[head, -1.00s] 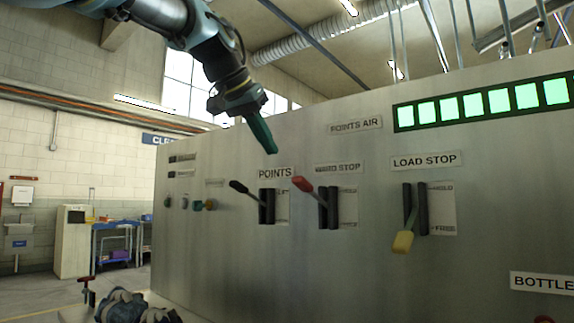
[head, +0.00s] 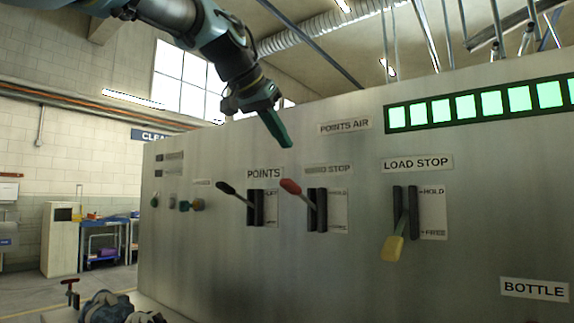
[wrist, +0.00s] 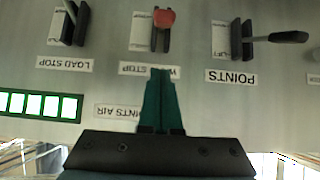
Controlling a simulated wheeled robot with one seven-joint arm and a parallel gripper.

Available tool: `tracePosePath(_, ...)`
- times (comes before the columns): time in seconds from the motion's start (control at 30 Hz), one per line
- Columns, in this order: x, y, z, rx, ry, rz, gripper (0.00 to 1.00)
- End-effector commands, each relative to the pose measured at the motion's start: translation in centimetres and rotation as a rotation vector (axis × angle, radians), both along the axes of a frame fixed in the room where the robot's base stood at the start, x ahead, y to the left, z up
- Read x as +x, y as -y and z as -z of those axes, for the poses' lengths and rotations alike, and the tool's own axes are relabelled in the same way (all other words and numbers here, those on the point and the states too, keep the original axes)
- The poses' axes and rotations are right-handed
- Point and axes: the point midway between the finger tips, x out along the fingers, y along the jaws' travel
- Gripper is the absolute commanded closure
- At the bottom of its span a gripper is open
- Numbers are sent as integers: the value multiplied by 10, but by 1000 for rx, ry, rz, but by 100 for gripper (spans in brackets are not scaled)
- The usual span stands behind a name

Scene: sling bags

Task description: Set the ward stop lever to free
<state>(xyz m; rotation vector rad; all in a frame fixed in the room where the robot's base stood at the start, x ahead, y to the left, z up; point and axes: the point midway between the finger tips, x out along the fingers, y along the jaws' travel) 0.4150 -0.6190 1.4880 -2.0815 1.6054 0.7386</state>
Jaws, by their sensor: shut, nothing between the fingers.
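The ward stop lever (head: 293,189) has a red handle and sits in a dark slot below a worn "WARD STOP" label (head: 328,169). Its handle is raised, up toward the HOLD mark on its plate (head: 338,209). In the wrist view, which is upside down, the red handle (wrist: 164,18) is beyond the fingertips. My gripper (head: 286,143) is shut and empty, above and left of the red handle and apart from it. In the wrist view my green fingers (wrist: 162,72) are together and cover part of the ward stop label.
The black-handled points lever (head: 228,190) is close on the left. The yellow-handled load stop lever (head: 393,246) is on the right, hanging low toward FREE. A lit green indicator strip (head: 480,104) runs along the panel top. The panel front (head: 300,275) below the levers is clear.

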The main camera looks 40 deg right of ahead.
Motion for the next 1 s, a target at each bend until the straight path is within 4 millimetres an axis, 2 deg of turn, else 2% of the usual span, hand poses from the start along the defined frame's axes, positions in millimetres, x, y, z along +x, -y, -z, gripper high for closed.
tracePosePath(0.2,8,36,27,3,-3,2,100)
tracePosePath(0.5,5,21,59,1,0,-1,100)
tracePosePath(1.0,5,18,65,-1,0,0,100)
